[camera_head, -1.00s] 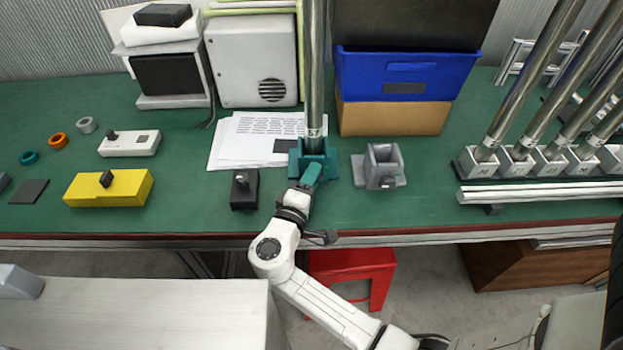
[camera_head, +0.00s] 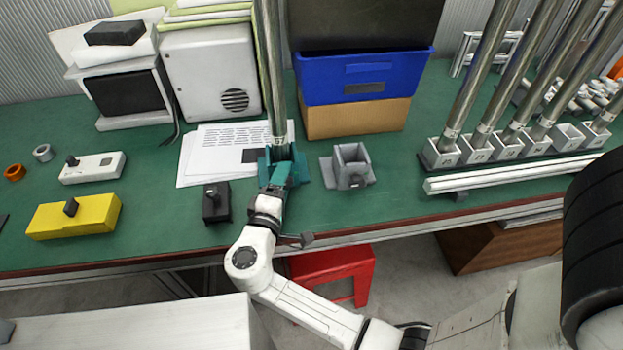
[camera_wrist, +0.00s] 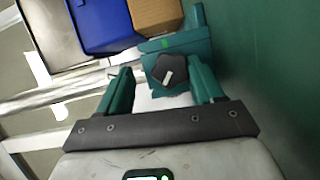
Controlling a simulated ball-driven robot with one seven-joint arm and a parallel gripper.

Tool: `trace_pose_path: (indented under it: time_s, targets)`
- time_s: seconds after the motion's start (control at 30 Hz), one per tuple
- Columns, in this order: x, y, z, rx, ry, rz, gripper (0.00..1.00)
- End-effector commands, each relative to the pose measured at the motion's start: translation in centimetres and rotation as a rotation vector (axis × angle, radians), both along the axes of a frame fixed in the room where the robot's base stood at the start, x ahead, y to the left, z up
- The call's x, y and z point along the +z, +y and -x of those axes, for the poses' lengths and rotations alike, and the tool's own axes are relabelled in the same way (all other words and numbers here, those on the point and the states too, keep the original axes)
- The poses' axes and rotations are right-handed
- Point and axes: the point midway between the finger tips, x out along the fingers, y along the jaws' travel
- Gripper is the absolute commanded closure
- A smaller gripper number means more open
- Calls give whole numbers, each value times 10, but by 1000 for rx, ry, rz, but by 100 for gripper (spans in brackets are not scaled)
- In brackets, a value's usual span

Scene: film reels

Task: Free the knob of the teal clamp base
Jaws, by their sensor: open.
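The teal clamp base (camera_head: 300,170) stands near the front of the green bench, with a tall metal pole (camera_head: 270,75) upright in it. In the wrist view the teal base (camera_wrist: 195,42) carries a dark, many-sided knob (camera_wrist: 167,68) with a pale mark on its face. My gripper (camera_wrist: 160,76) is open, with its teal fingers on either side of the knob; a gap shows on both sides. In the head view my gripper (camera_head: 277,176) is in front of the base and hides the knob.
An empty grey clamp base (camera_head: 351,168) stands to the right, and a black block with a knob (camera_head: 216,203) to the left. Papers (camera_head: 205,158) lie behind. Several poles stand in grey bases (camera_head: 478,150) farther right. A red stool (camera_head: 335,272) is below the bench edge.

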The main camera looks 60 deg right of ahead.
Motion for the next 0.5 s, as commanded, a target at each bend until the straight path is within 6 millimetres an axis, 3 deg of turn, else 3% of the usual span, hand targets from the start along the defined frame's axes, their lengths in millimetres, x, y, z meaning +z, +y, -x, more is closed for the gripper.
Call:
trace_pose_path:
  time_s: [0.03,0.13,0.2,0.27,0.4,0.43,0.5]
  targets:
    - [14,0,0,0,-2,-1,34]
    - [31,1,3,1,-2,2,34]
    - [41,4,11,0,-4,5,24]
    - [51,5,18,-2,-5,7,24]
    - [71,10,32,-3,-9,7,24]
    - [76,11,34,-2,-11,6,32]
    - [85,14,41,1,-10,6,34]
